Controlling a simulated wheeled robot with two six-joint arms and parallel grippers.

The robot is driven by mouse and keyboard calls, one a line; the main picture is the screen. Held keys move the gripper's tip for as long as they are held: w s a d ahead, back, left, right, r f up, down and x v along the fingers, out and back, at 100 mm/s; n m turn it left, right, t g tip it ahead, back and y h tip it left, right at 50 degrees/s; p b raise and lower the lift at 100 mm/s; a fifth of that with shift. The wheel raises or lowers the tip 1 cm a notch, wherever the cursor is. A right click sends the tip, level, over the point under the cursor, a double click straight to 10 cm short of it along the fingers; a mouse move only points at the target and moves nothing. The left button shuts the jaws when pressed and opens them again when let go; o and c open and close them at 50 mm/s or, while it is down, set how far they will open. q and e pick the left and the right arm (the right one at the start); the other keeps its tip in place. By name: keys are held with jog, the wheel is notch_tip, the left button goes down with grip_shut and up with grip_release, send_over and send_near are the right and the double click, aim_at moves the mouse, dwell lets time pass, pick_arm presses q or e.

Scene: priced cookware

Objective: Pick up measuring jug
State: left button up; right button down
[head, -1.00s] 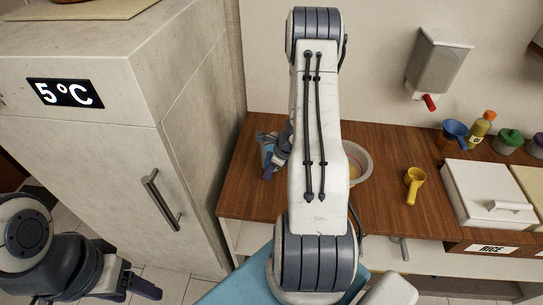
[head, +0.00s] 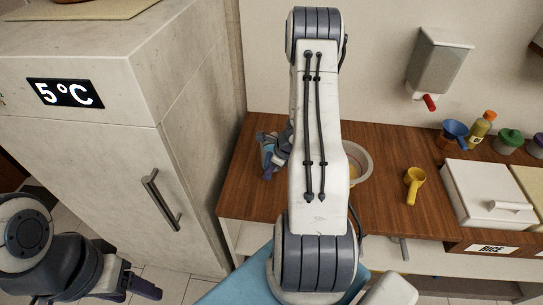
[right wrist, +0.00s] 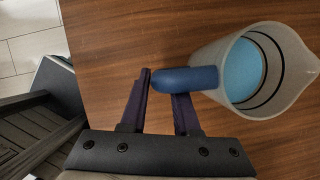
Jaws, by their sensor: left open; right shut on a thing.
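The measuring jug (right wrist: 213,82) is a translucent, pale vessel with a spout, a blue handle (right wrist: 180,80) and blue inside, seen from above over the brown worktop in the right wrist view. My right gripper (right wrist: 165,85) is shut on the handle, one finger on each side. In the head view my right gripper (head: 280,155) is at the left end of the worktop, and my arm hides much of that area; the jug is hard to make out there. My left gripper (head: 143,288) is open and empty, low at the left, in front of the fridge.
A bowl (head: 366,158) is partly hidden behind my right arm. A yellow scoop (head: 413,185), a white lidded box (head: 490,195), a blue funnel (head: 455,131) and a bottle (head: 481,127) stand farther right. The fridge (head: 110,160) borders the worktop (head: 385,215) on the left.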

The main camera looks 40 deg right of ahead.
jog(key=shift+r, duration=0.2)
dwell(0.6)
jog(key=shift+r, duration=1.05)
notch_tip(320, 180, up, 2)
jog(key=shift+w+p, duration=0.1)
jog(key=shift+p, duration=0.3)
jog(key=s+d+r, duration=0.2)
jog(key=d+r, duration=0.1)
jog(key=d, duration=0.2)
jog(key=s+d+r+p, duration=0.1)
jog(key=s+d+r, duration=0.1)
jog(key=d, duration=0.3)
jog(key=shift+v, duration=0.9)
jog(key=shift+s+d, duration=0.15)
jog(key=shift+d, duration=0.05)
